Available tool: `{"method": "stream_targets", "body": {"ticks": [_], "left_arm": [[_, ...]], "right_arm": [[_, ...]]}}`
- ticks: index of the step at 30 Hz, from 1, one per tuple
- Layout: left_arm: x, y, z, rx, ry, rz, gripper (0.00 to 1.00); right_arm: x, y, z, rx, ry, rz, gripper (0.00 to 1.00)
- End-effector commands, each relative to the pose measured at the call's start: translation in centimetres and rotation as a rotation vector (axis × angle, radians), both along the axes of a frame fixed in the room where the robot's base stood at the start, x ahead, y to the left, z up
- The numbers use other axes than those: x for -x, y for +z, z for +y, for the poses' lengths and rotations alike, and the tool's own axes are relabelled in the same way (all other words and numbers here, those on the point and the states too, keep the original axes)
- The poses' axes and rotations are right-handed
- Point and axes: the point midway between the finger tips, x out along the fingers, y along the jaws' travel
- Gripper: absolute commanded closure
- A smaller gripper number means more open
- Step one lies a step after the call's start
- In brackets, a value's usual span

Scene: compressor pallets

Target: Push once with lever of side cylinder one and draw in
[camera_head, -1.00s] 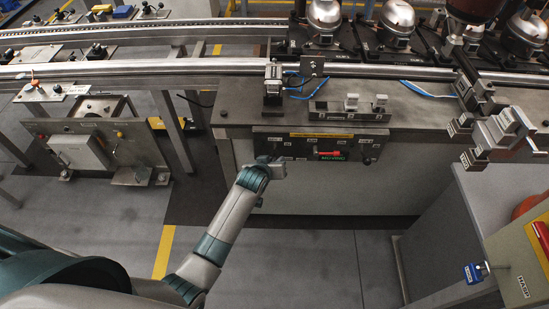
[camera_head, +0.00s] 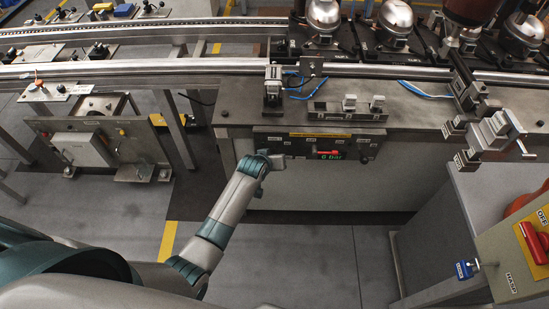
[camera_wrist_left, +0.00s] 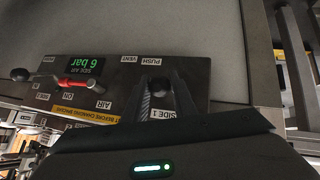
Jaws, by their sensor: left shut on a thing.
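The control panel (camera_head: 300,147) is on the front of the machine table, and its green display (camera_head: 331,156) reads "6 bar". In the left wrist view the panel (camera_wrist_left: 112,92) appears upside down. My left gripper (camera_wrist_left: 160,84) is shut on the black lever knob (camera_wrist_left: 156,86) beside the "SIDE 1" label (camera_wrist_left: 167,114). The lever's shaft is largely hidden by the fingers. "PUSH" and "VENT" labels sit close to it. A second black knob (camera_wrist_left: 20,74) is at the panel's other end, near "SIDE 2". The right gripper is not in view.
A red air lever (camera_wrist_left: 78,82) lies across the panel between the two knobs. Above the panel are the table top (camera_head: 420,112), a bracket with blue hoses and a rail with compressors. A cabinet with a red switch (camera_head: 533,243) stands at right. The floor before the panel is clear.

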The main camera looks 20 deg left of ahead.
Motion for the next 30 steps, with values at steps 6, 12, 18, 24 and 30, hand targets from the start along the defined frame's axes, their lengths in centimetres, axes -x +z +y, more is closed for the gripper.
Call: {"method": "stream_targets", "body": {"ticks": [6,12,18,24,30], "left_arm": [[-0.1,0.1,0.0,0.000,0.001,-0.002,0.57],[0.0,0.1,0.0,0.000,0.000,-0.001,0.57],[0.4,0.4,0.0,0.000,0.000,0.000,0.57],[1.6,1.5,0.1,0.000,0.000,-0.001,0.57],[3.5,3.4,0.2,0.000,0.000,-0.003,0.57]], "right_arm": [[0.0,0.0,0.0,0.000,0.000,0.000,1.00],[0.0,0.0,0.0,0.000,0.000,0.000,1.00],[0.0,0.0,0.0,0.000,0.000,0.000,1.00],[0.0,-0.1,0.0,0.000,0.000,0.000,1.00],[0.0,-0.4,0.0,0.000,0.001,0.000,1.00]]}}
